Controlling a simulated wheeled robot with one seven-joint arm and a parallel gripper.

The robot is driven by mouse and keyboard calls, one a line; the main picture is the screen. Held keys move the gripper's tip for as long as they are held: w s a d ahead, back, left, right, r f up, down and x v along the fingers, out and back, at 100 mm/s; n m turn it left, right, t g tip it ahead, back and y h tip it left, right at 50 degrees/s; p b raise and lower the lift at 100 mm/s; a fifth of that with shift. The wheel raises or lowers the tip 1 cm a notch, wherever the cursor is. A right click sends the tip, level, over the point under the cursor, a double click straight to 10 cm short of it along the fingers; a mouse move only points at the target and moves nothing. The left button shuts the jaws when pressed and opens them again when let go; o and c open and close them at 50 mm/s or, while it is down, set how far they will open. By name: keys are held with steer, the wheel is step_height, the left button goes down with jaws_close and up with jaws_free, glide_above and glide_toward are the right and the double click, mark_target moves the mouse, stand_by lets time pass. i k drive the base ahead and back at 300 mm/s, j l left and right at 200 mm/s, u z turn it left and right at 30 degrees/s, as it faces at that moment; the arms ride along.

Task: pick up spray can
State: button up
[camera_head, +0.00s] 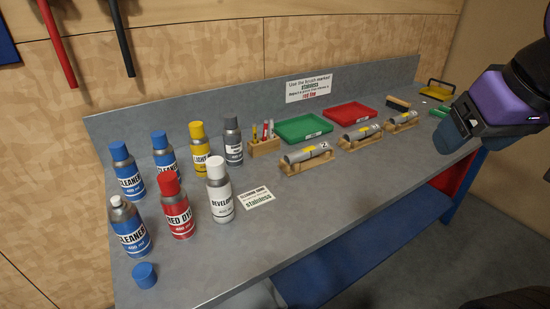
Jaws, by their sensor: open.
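Several spray cans stand upright at the left end of the grey bench. Two blue cleaner cans with blue caps (127,171) (163,152) are at the back left. A yellow can (199,150) and a dark grey can (232,142) stand to their right. In front are an uncapped blue cleaner can (130,228), a red dye can (177,208) and a white developer can (219,192). Part of my purple and dark arm shows at the upper right, well away from the cans. I cannot make out my gripper's fingers.
A loose blue cap (144,275) lies front left. A marker block (264,148), green tray (304,129), red tray (350,115) and metal cylinders on wooden cradles (307,157) stand to the right. A label card (256,198) lies beside the developer.

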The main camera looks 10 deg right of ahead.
mark_target(126, 221)
steer(key=u, duration=1.35)
steer(key=i+j, duration=0.15)
steer(key=j, duration=0.2)
steer(key=i+j, duration=0.1)
steer(key=j, duration=0.25)
steer(key=z, duration=0.4)
steer(key=j+z, duration=0.15)
steer(key=z, duration=0.25)
steer(key=j+z, duration=0.1)
steer(key=z, duration=0.3)
steer(key=j+z, duration=0.1)
steer(key=z, duration=0.25)
